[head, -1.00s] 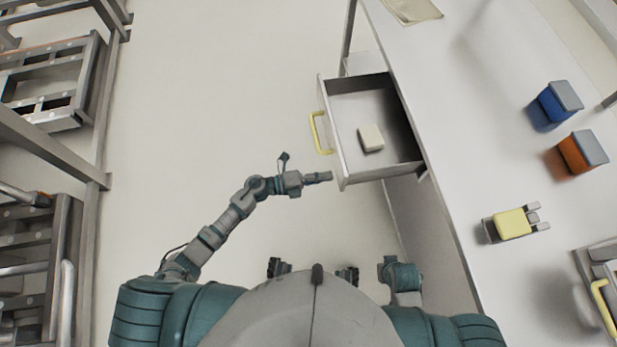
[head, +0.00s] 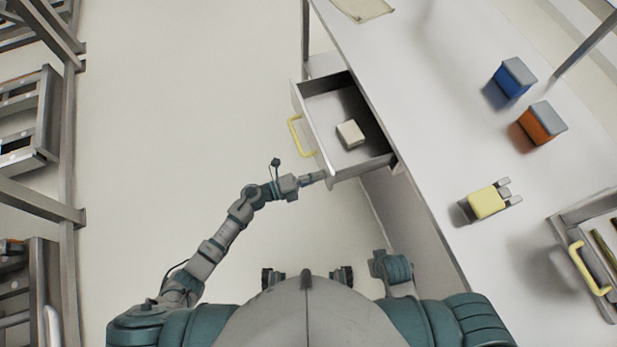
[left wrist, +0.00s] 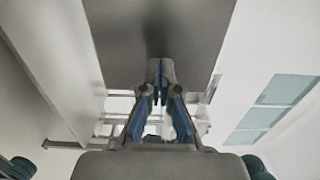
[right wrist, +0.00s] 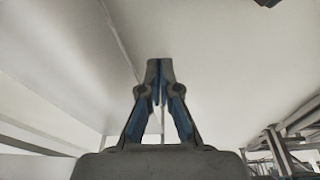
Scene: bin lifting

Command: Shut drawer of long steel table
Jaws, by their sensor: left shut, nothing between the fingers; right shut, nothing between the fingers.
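The drawer (head: 312,120) of the long steel table (head: 400,80) stands open, pulled out to the left, with a yellow handle (head: 298,137) on its front. A small pale block (head: 350,134) lies inside it. My left gripper (head: 318,177) is shut and empty, with its tips at the drawer's near front corner; whether they touch it I cannot tell. In the left wrist view its closed fingers (left wrist: 158,85) show before a grey panel. My right gripper is hidden in the head view. In the right wrist view its fingers (right wrist: 158,80) are shut and empty, near a pale surface.
On the tabletop are a blue box (head: 511,80), an orange box (head: 542,123), a yellow block with grey prongs (head: 487,203) and a tray with a yellow handle (head: 585,268). Grey racks (head: 68,150) stand at the left. The floor (head: 180,120) between is clear.

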